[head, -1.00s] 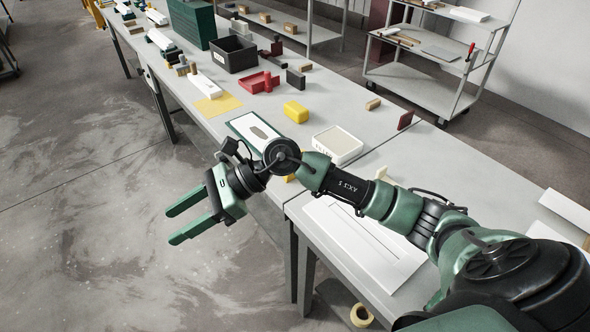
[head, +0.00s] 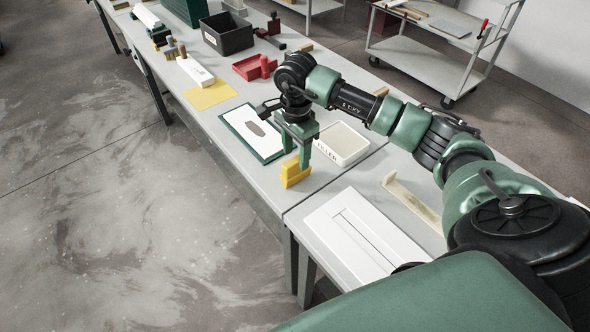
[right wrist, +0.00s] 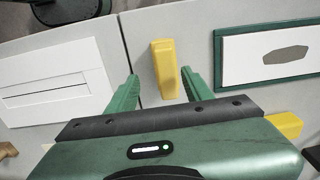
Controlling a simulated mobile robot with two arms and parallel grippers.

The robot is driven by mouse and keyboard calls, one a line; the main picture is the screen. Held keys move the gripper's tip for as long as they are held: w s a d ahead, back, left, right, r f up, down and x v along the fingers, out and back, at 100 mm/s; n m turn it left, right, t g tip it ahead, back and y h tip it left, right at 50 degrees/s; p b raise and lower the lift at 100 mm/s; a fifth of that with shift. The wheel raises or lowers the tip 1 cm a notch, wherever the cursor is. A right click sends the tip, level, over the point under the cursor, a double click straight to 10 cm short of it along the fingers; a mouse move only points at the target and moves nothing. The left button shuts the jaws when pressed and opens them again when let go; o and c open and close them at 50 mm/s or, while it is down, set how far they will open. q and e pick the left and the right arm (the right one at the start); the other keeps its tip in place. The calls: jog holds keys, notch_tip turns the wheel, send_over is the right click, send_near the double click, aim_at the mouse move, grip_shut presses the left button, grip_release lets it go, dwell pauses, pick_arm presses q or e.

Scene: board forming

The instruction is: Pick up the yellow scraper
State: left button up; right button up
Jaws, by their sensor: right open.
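The yellow scraper (head: 294,174) is near the front edge of the bench, by the seam between two tabletops. My right gripper (head: 297,152) points down just above it, fingers open. In the right wrist view the scraper (right wrist: 164,70) lies between the two open fingers of the right gripper (right wrist: 161,78), and neither finger is clearly touching it. The scraper is nearer the right finger in that view. My left gripper is not in view.
A green-framed board (head: 252,132) lies left of the scraper, and a white tray (head: 342,145) stands behind it to the right. A white grooved panel (head: 355,238) lies on the nearer tabletop. A red tray (head: 253,68) and black bin (head: 227,34) stand farther back.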

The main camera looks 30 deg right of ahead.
aim_at(296, 160)
jog(key=f, duration=0.2)
jog(key=f+p, duration=0.1)
jog(key=shift+w+d, duration=0.3)
jog(key=shift+w, duration=0.05)
jog(key=shift+w+f, duration=0.2)
jog(key=shift+f, duration=0.5)
jog(key=shift+s, duration=0.1)
jog(key=c, duration=0.4)
grip_shut()
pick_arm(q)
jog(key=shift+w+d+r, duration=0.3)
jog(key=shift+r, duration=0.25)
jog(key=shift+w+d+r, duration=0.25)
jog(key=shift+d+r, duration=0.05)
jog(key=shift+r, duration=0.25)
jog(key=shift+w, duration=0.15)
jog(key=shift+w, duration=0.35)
